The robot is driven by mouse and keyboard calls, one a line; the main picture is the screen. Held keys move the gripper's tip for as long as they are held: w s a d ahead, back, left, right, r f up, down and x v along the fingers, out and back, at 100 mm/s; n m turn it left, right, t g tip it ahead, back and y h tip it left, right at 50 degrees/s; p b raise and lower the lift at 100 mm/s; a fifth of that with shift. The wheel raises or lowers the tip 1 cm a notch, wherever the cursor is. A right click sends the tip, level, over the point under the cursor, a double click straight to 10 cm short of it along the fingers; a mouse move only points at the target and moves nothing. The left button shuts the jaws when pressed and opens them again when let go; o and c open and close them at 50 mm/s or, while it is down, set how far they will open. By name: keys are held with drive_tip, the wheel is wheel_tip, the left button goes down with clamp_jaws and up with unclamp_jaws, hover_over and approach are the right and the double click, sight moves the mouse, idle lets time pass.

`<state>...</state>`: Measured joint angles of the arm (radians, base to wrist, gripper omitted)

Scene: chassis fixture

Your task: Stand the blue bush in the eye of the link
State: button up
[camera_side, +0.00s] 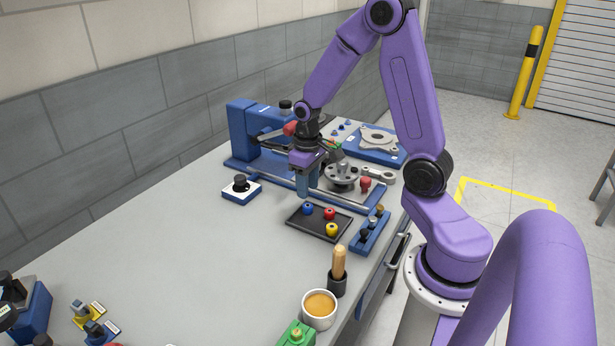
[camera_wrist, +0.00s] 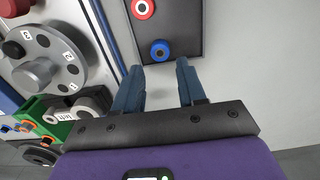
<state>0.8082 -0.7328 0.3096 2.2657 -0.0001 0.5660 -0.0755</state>
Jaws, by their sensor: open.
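In the wrist view the blue bush (camera_wrist: 160,50) is a blue ring with a dark centre, just past the fingertips and roughly in line with the gap. My gripper (camera_side: 303,195) is open and empty, pointing down just above and behind the blue bush; its two blue-grey fingers (camera_wrist: 154,70) stand apart. A pale grey bar with a rounded eye (camera_side: 378,173), apparently the link, lies right of the round grey disc.
The numbered disc (camera_wrist: 45,60) and blue fixture rails lie close behind the tray. A red knob (camera_side: 365,185) stands near the link. A blue block with knobs (camera_side: 371,231) is right of the tray.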

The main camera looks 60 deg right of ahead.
sight(307, 205)
drive_tip(key=shift+f, duration=2.75)
clamp_jaws()
drive_tip(key=shift+r, duration=0.2)
drive_tip(key=shift+r, duration=2.3)
